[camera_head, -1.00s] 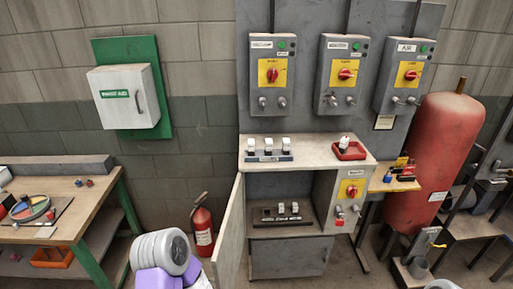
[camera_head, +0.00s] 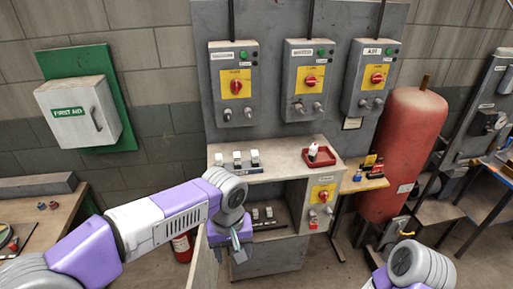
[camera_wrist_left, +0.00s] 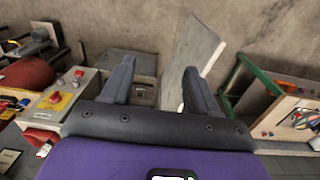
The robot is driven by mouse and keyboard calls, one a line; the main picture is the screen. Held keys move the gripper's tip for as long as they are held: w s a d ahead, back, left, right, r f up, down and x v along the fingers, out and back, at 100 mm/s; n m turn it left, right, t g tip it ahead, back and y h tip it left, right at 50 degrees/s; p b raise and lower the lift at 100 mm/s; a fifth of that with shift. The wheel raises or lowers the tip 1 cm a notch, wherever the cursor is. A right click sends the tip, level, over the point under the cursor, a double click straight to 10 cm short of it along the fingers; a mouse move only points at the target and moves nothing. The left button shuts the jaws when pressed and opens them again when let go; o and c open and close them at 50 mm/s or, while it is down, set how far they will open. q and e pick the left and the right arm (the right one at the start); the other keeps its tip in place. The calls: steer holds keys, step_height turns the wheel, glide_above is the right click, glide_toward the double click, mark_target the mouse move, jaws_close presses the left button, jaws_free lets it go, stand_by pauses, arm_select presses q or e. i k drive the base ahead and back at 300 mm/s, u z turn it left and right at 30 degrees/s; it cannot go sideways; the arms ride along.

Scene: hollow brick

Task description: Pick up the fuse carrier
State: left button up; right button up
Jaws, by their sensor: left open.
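Several white fuse carriers (camera_head: 238,158) stand in a rack on top of the grey bench. A single white carrier (camera_head: 314,149) stands in a red tray (camera_head: 326,160) at the bench top's right. More light carriers (camera_head: 262,213) sit on a dark block in the open compartment below, partly hidden by my left arm. My left gripper (camera_head: 238,252) hangs in front of this compartment, below the bench top, apart from the carriers. In the left wrist view its fingers (camera_wrist_left: 157,70) are spread and empty; no carrier is clear between them. My right gripper is out of view.
The open cabinet door (camera_wrist_left: 193,68) stands near my left gripper. The switch box (camera_head: 321,200) with a red knob borders the compartment's right. A red tank (camera_head: 405,150) stands to the right. A fire extinguisher (camera_head: 182,248) is partly behind my left arm.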

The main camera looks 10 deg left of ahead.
mark_target(254, 155)
steer(key=i, duration=1.65)
